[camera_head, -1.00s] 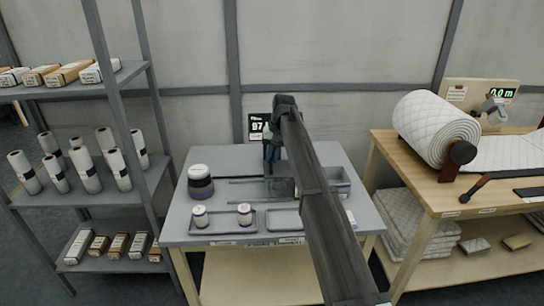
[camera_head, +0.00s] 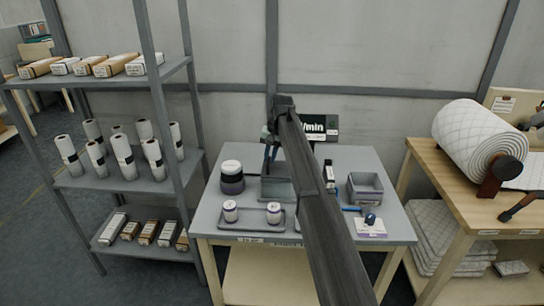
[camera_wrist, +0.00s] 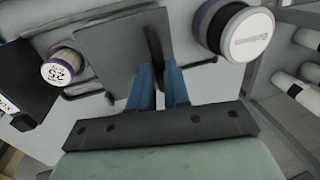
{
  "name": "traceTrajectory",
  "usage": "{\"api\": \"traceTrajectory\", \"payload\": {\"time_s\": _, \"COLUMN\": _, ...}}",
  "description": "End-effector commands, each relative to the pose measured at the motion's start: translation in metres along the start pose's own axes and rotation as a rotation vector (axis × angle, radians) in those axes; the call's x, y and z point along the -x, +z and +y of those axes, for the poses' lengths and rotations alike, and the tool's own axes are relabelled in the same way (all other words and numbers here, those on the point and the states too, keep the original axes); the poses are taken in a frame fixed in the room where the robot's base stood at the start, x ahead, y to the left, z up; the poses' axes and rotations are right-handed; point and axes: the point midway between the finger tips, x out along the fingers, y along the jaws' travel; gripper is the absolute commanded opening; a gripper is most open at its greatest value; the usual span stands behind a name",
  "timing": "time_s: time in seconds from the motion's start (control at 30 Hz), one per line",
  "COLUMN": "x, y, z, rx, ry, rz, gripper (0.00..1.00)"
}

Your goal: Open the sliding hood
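The sliding hood is a grey panel (camera_head: 277,189) on the grey table, just right of the white-and-purple jar. In the wrist view the hood (camera_wrist: 108,55) fills the upper middle, with a dark upright handle (camera_wrist: 153,48) at its edge. My gripper (camera_head: 270,154) is over the hood's back part. In the wrist view its two blue fingers (camera_wrist: 161,77) stand close on either side of the handle and appear shut on it. My arm hides part of the hood's right side.
The jar (camera_head: 232,177) stands close left of the hood. A tray (camera_head: 250,225) with two small jars lies in front. A grey bin (camera_head: 365,188) and a labelled device (camera_head: 370,227) are on the right. A dark display (camera_head: 318,128) stands behind.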

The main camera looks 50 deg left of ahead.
Motion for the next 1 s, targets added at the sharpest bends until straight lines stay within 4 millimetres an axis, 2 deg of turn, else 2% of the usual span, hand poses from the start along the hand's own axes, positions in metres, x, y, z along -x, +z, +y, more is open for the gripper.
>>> {"api": "traceTrajectory", "payload": {"time_s": 0.03, "x": 0.0, "y": 0.0, "z": 0.0, "rx": 0.0, "ry": 0.0, "rz": 0.0, "gripper": 0.22}}
{"api": "traceTrajectory", "payload": {"time_s": 0.23, "x": 0.0, "y": 0.0, "z": 0.0, "rx": 0.0, "ry": 0.0, "rz": 0.0, "gripper": 0.4}}
{"api": "traceTrajectory", "payload": {"time_s": 0.57, "x": 0.005, "y": 0.0, "z": 0.0, "rx": 0.0, "ry": 0.0, "rz": 0.0, "gripper": 0.4}}
{"api": "traceTrajectory", "payload": {"time_s": 0.77, "x": 0.032, "y": -0.001, "z": 0.0, "rx": 0.0, "ry": 0.0, "rz": 0.002, "gripper": 0.4}}
{"api": "traceTrajectory", "payload": {"time_s": 1.0, "x": 0.079, "y": -0.001, "z": 0.0, "rx": 0.0, "ry": 0.0, "rz": 0.001, "gripper": 0.4}}
